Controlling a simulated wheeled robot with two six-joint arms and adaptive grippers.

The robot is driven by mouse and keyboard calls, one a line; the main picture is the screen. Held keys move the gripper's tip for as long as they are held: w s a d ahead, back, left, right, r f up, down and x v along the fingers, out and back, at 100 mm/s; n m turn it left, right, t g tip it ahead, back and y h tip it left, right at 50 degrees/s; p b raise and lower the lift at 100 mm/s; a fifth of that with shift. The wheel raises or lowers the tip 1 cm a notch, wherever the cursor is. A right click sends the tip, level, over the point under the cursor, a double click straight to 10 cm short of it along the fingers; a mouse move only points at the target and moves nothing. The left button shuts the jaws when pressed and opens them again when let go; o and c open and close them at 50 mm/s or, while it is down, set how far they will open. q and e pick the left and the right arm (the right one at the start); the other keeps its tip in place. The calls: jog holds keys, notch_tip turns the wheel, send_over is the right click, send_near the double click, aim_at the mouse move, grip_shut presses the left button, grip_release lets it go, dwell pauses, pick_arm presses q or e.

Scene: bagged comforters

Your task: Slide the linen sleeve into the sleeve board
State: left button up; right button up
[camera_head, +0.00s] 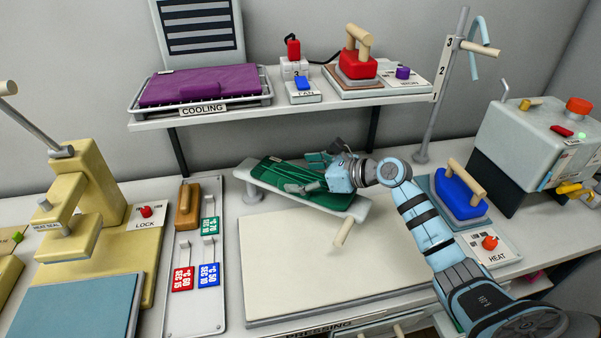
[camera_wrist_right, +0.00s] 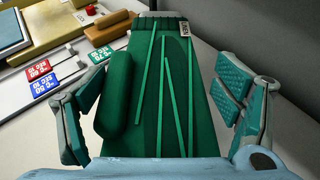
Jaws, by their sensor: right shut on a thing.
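The linen sleeve (camera_head: 272,172) is dark green with lighter green strips. It lies lengthwise along the top of the pale sleeve board (camera_head: 353,211), which stands behind the cream pressing pad. I cannot tell whether the sleeve is around the board or only on it. My right gripper (camera_head: 303,173) is over the sleeve and shut on it. In the right wrist view the sleeve (camera_wrist_right: 160,90) runs away from me between the two teal fingers (camera_wrist_right: 165,105), with a rounded green roll along its left side. The gripper hides part of the sleeve. My left gripper is not in view.
The cooling shelf (camera_head: 290,110) overhangs behind the board. A blue iron (camera_head: 460,192) stands right of my right arm. A tray (camera_head: 195,310) with a wooden-handled tool and coloured tags lies left. The cream pad (camera_head: 300,268) in front is clear.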

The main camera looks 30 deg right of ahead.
jog(key=shift+s+d, duration=0.1)
jog(key=shift+s, duration=0.05)
jog(key=shift+f, duration=0.2)
dwell(0.3)
jog(key=o, duration=1.1)
jog(key=shift+s+d+r+p, duration=0.5)
jog(key=shift+s+r, duration=0.15)
jog(key=shift+r, duration=0.1)
jog(key=shift+s+d+r+p, duration=0.4)
jog(key=shift+s+r+p, duration=0.05)
jog(key=shift+s+r, duration=0.2)
jog(key=shift+s+d+r+p, duration=0.4)
jog(key=shift+s+r, duration=0.15)
jog(key=shift+r, duration=0.05)
